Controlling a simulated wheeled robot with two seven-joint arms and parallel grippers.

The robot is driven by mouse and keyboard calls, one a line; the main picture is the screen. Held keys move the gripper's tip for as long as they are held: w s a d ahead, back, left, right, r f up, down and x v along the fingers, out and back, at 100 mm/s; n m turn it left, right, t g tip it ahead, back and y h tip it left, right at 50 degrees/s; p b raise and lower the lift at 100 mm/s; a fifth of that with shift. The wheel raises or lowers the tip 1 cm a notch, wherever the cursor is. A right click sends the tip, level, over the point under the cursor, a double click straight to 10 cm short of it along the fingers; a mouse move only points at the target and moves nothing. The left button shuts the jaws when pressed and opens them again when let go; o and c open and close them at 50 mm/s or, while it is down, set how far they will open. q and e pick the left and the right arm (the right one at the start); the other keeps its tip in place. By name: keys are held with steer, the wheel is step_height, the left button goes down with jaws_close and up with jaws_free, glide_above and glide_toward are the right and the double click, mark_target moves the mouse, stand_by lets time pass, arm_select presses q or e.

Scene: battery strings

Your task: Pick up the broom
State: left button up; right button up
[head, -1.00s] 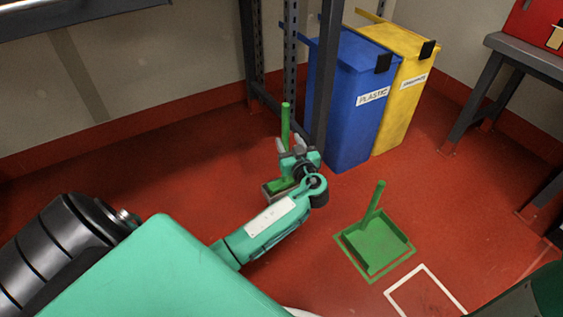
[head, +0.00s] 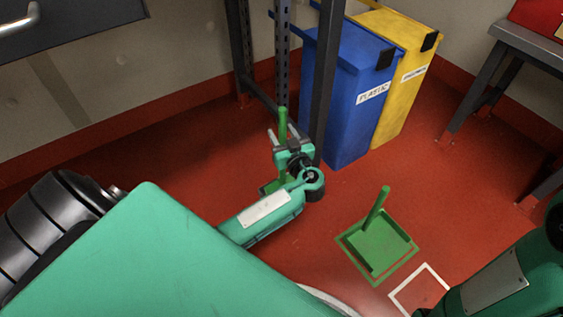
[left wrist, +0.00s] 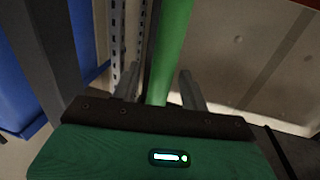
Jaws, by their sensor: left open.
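The green broom (head: 283,122) stands upright on the red floor, with its handle rising beside the shelf post. Its lower part is mostly hidden behind my left gripper. My left gripper (head: 279,138) is open at the handle. In the left wrist view the green handle (left wrist: 172,50) runs up between the two grey fingers of my left gripper (left wrist: 158,88), with a gap visible on its right side. Part of my right arm shows at the lower right of the head view, but its gripper is out of frame.
A blue plastic bin (head: 338,120) and a yellow bin (head: 398,105) stand behind to the right. A dark shelf post (head: 323,80) rises close to the broom. A green dustpan (head: 377,245) lies on the floor inside a green outline, near a white outline (head: 420,290).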

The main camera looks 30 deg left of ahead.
arm_select(q)
jaws_close()
steer(key=shift+r, duration=0.1)
